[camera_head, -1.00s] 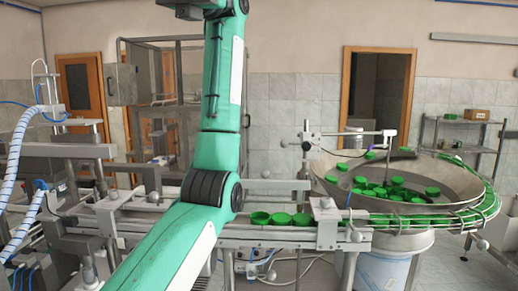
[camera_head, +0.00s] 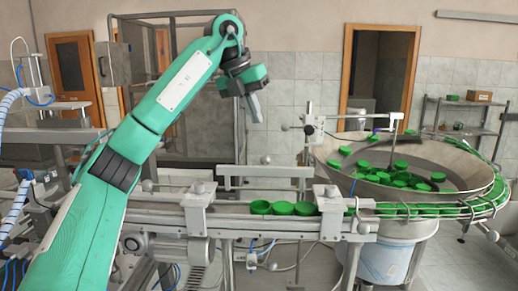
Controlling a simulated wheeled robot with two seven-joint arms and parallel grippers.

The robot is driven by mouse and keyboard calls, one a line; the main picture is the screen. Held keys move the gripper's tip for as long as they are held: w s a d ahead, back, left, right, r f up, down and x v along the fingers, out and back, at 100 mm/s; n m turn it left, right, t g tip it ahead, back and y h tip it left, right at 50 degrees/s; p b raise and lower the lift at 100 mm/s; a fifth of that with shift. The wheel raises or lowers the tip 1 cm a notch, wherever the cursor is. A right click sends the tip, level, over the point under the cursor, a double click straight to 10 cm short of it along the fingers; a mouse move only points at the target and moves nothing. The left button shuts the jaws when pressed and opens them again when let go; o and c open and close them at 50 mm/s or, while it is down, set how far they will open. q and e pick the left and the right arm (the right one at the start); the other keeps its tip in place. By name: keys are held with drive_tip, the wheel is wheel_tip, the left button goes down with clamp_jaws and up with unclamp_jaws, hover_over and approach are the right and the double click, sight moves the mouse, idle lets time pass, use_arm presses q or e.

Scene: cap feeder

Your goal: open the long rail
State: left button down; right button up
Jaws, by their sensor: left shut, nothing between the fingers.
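A long grey rail (camera_head: 264,171) lies level along the back of the cap conveyor. It stands on short posts, with a gap below it. Green caps (camera_head: 284,208) sit in a row on the conveyor track in front of it. My left arm comes in from the lower left, rises and bends over at the top. My left gripper (camera_head: 256,108) hangs from it, pointing down, well above the rail and apart from it. Its fingers are together and hold nothing. My right gripper is out of view.
A round metal bowl (camera_head: 470,176) with many loose green caps stands at the right, with curved guide wires around its rim. Clamp blocks with round knobs (camera_head: 363,228) stand along the conveyor. A framed cabinet (camera_head: 190,100) is behind my arm.

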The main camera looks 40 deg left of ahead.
use_arm(q)
drive_tip(key=a+f+n+y, duration=0.1)
drive_tip(key=a+f+y, duration=0.1)
drive_tip(key=a, duration=0.1)
drive_tip(key=p, duration=0.4)
approach(265, 173)
wheel_tip(265, 173, down, 2)
drive_tip(key=w+a, duration=0.1)
drive_tip(key=a, duration=0.1)
drive_tip(key=shift+w+f+p, duration=0.25)
drive_tip(key=shift+w, duration=0.25)
drive_tip(key=shift+w+f+p, duration=0.2)
drive_tip(key=shift+w, duration=0.35)
drive_tip(key=shift+w+a+f, duration=0.15)
drive_tip(key=shift+w+f, duration=0.35)
drive_tip(key=shift+w, duration=0.1)
